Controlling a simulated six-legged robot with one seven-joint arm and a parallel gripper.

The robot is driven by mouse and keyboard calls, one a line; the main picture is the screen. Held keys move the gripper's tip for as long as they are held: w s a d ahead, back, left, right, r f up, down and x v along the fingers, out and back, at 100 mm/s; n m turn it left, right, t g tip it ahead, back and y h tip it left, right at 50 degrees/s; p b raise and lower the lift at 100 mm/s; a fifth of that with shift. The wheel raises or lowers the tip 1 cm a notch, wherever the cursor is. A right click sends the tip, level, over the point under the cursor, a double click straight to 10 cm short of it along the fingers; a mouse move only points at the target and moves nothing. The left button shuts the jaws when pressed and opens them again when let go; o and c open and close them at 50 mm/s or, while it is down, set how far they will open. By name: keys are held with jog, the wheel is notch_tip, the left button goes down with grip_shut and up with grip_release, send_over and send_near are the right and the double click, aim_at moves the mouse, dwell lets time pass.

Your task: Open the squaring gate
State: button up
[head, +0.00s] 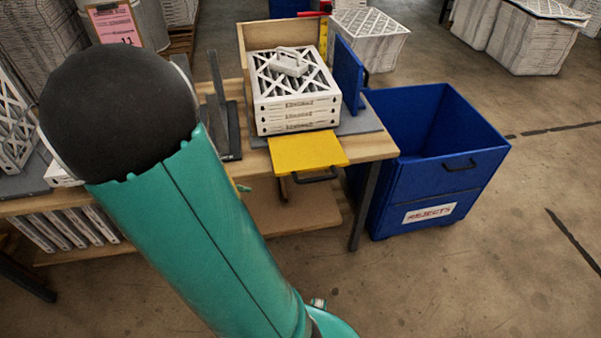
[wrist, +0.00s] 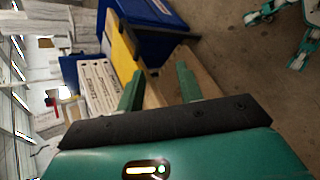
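A stack of boxed filters (head: 297,115) sits on the bench, with a pale handled piece (head: 289,64) on top. An upright blue panel (head: 348,72) stands at the stack's right side. A yellow plate (head: 307,152) with a dark handle (head: 316,176) lies at the front bench edge. I cannot tell for sure which of these is the squaring gate. In the wrist view, the stack (wrist: 97,85), yellow plate (wrist: 121,52) and blue panel (wrist: 70,68) show beyond my gripper (wrist: 158,80). Its green fingers are apart and empty. My gripper is out of the head view.
A blue rejects bin (head: 428,165) stands right of the bench (head: 376,147). A wooden back board (head: 257,38) and a dark upright bracket (head: 219,115) stand near the stack. My arm covers the left of the head view. The floor (head: 480,270) at front right is clear.

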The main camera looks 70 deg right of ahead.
aim_at(309, 181)
jog(key=s+d+f+g+h, duration=0.1)
jog(key=s+d+f, duration=0.1)
jog(key=s+d, duration=0.2)
jog(key=s+d+f+n+g+h, duration=0.1)
jog(key=s+d+f, duration=0.2)
jog(key=s+d, duration=0.2)
jog(key=s+d+f+g+h, duration=0.1)
jog(key=s+d+f, duration=0.2)
jog(key=d, duration=0.7)
jog(key=shift+s+f+n, duration=0.2)
jog(key=shift+s+n, duration=0.2)
jog(key=shift+s, duration=0.3)
grip_shut()
